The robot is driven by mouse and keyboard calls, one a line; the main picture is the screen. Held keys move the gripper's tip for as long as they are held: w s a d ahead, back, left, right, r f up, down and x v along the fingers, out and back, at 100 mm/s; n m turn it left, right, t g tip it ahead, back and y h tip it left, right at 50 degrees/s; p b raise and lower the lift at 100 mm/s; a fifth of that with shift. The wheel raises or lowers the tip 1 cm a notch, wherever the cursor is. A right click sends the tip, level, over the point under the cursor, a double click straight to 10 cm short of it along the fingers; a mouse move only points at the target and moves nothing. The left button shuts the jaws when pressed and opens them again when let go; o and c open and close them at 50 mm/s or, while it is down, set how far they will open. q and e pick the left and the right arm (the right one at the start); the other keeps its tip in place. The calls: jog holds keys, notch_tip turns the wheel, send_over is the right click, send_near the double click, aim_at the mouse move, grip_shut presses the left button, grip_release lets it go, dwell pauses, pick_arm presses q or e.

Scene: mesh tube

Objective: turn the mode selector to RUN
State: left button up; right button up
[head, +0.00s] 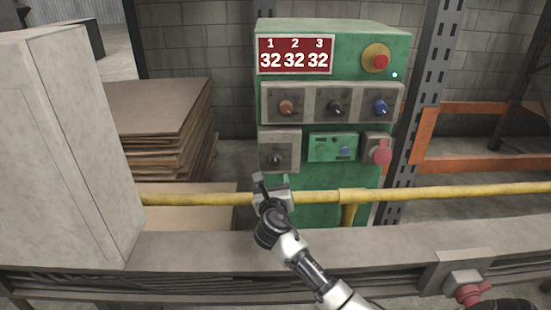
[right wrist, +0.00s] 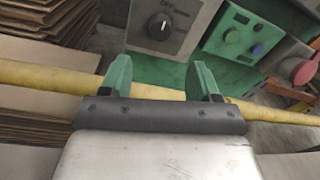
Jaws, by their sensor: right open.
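A green control cabinet (head: 330,45) stands behind a yellow rail. A black rotary knob (head: 276,159) sits on a grey plate at its lower left and appears to be the mode selector; its labels are too small to read. In the right wrist view this knob (right wrist: 160,26) shows a white pointer mark that looks near vertical. My right gripper (head: 262,182) is in front of and below the knob, apart from it, at the yellow rail. In the right wrist view its two green fingers (right wrist: 162,74) are spread with nothing between them. My left gripper is not in view.
A yellow rail (head: 420,193) crosses in front of the cabinet. Orange, black and blue knobs (head: 336,107) sit above. A red button (head: 381,151) and small green panel (head: 332,148) are right of the knob. A cardboard stack (head: 160,115) and pale box (head: 60,150) stand left.

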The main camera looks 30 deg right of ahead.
aim_at(275, 162)
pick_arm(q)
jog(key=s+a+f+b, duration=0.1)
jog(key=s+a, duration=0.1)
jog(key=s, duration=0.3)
pick_arm(e)
jog(key=x, duration=0.5)
jog(key=shift+w+d, duration=0.1)
jog(key=shift+w, duration=0.05)
jog(key=shift+x, duration=0.75)
jog(key=shift+b+x, duration=0.4)
jog(key=shift+x, duration=0.55)
jog(key=shift+w+d, duration=0.3)
jog(key=shift+w, duration=0.1)
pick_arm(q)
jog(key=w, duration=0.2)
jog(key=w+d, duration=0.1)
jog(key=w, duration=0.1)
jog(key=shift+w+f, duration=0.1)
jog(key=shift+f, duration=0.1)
pick_arm(e)
jog(key=c, duration=0.9)
